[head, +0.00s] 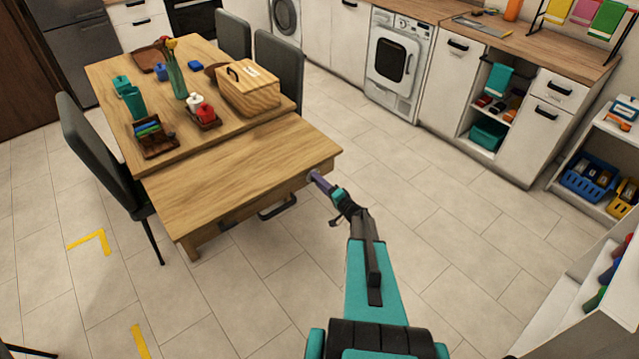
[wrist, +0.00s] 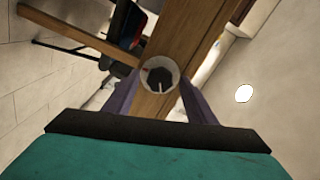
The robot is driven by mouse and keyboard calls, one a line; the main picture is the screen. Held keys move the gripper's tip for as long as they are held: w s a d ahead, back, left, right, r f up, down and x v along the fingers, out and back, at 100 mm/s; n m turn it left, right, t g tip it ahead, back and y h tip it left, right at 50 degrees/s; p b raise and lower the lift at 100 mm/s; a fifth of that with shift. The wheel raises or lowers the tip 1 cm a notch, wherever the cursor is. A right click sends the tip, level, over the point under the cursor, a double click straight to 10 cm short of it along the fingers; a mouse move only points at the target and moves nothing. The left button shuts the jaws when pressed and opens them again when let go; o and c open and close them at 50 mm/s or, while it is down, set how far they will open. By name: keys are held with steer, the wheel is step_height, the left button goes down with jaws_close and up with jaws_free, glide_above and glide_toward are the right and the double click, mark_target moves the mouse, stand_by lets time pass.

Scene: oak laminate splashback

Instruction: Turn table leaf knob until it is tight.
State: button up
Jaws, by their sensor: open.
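The table leaf (head: 235,185) is the lower wooden section at the near end of the table. In the wrist view its wooden edge (wrist: 188,45) runs diagonally behind the knob. The knob (wrist: 160,75) is round, with a pale grey rim, a dark centre and a light mark. In the head view the knob is mostly hidden by my fingers. My gripper (head: 320,183) is at the leaf's right edge, pointing at it. In the wrist view its two purple fingers stand open on either side of the knob; I cannot tell whether they touch it.
The main tabletop (head: 185,125) holds a wooden box (head: 250,92), a vase (head: 177,80) and trays. A dark chair (head: 92,145) stands left of the table. Counters and a washing machine (head: 398,62) line the back. Open tiled floor lies right of the leaf.

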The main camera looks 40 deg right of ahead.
steer(key=shift+s, duration=0.2)
steer(key=s+b, duration=0.4)
steer(key=s, duration=0.9)
steer(key=shift+s, duration=0.25)
steer(key=w+a+f+n+g+h, duration=0.1)
steer(key=w+a+f+g+h, duration=0.4)
steer(key=f, duration=0.3)
steer(key=s+a+f+n+g, duration=0.25)
steer(key=a+f+g, duration=0.2)
steer(key=a, duration=0.25)
steer(key=s+a+f+n+g, duration=0.2)
steer(key=s+a+f+g, duration=0.15)
steer(key=a+f, duration=0.2)
steer(key=s+a+r+n+g+y, duration=0.1)
steer(key=s+a+n+g+y, duration=0.4)
steer(key=s+a, duration=2.1)
steer(key=n+g, duration=0.4)
steer(key=g, duration=0.1)
steer(key=shift+s+a+r+g, duration=0.25)
steer(key=shift+s+r+g, duration=0.05)
steer(key=shift+r+g, duration=0.1)
